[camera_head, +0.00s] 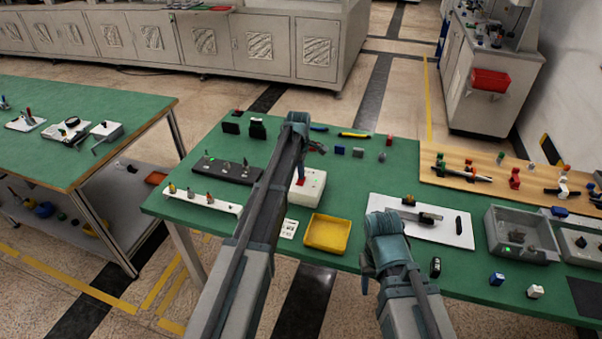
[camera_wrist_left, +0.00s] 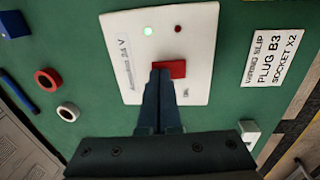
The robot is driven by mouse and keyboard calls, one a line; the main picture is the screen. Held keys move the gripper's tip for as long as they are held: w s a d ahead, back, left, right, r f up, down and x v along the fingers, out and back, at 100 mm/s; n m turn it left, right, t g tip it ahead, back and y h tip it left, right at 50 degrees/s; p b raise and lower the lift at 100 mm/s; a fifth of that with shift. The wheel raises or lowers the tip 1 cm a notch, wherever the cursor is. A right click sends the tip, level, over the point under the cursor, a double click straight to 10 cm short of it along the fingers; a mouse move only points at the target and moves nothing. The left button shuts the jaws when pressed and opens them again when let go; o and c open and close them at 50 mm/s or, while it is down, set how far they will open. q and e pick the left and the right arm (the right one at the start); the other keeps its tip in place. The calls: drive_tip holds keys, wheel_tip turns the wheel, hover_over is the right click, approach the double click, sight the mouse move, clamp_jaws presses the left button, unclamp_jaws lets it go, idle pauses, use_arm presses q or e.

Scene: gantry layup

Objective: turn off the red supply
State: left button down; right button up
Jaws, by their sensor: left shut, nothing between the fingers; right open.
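The red supply is a white box with a red switch; it lies on the green table in the head view (camera_head: 313,187) and fills the upper middle of the left wrist view (camera_wrist_left: 133,50). It bears a "24 V" marking, a bright green light (camera_wrist_left: 148,30) and a small dark red light (camera_wrist_left: 178,29). My left gripper (camera_wrist_left: 161,74) is shut and empty, its fingertips right at the red switch (camera_wrist_left: 172,67) and covering part of it. Whether they touch is unclear. My right gripper (camera_head: 368,278) is open and empty near the table's front edge, mostly hidden by its wrist.
A yellow tray (camera_head: 327,234) and a wiring slip (camera_wrist_left: 274,58) reading "PLUG B3 SOCKET X2" lie near the supply. A dark rack (camera_head: 222,167) stands left of it. A white board (camera_head: 440,226) and a grey box (camera_head: 522,236) lie to the right.

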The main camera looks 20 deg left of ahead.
use_arm(q)
drive_tip(key=shift+f, duration=0.15)
drive_tip(key=shift+s, duration=0.15)
idle(0.4)
drive_tip(key=shift+s, duration=0.65)
drive_tip(key=shift+r, duration=0.2)
